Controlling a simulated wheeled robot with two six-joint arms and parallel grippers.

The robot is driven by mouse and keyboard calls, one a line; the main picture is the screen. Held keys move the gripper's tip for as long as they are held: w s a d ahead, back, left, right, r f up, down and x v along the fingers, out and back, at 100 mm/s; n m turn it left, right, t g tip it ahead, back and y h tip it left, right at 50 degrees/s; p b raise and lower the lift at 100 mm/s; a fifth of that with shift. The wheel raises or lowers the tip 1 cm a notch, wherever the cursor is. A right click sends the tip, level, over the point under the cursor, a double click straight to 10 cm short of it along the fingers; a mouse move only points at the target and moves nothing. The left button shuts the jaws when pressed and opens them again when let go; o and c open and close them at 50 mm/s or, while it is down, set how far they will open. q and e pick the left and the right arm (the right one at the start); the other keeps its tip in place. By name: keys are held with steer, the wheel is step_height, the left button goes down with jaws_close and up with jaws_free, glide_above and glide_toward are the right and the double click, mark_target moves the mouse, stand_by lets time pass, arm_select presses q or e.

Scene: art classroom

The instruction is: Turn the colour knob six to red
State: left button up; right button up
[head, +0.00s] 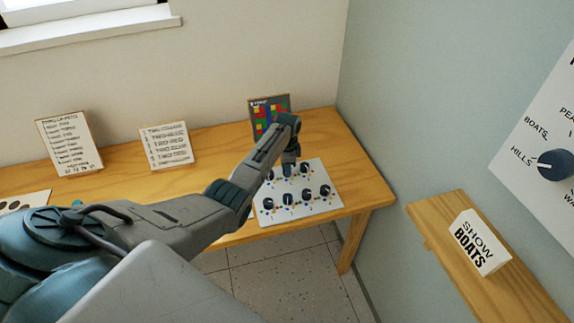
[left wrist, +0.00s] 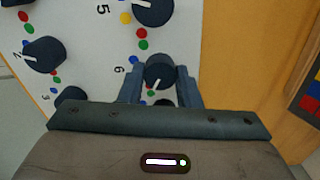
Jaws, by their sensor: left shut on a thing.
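The white knob panel (head: 315,178) lies on the wooden table in the head view and carries several dark knobs with coloured dots. My left gripper (head: 290,171) reaches down onto its back row. In the left wrist view, the left gripper's fingers (left wrist: 160,83) are shut on knob six (left wrist: 159,69), one on each side, beside the printed 6. Its white pointer line slants toward the bottom of the picture, slightly left. In the head view the arm and gripper largely hide this knob. My right gripper is not in view.
Knob five (left wrist: 153,8) and knob two (left wrist: 43,54) are close by. A coloured grid card (head: 270,112) stands behind the panel. Two text cards (head: 70,144) stand farther left. A shelf at right holds a "SHOW BOATS" sign (head: 480,243), below a wall dial (head: 555,165).

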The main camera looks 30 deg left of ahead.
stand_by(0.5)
arm_select(q)
steer(key=o, duration=1)
steer(key=shift+c, duration=0.2)
steer(key=shift+r, duration=0.1)
step_height(320, 180, up, 11)
steer(key=b, duration=0.2)
steer(key=shift+d+f, duration=0.1)
steer(key=shift+f, duration=0.1)
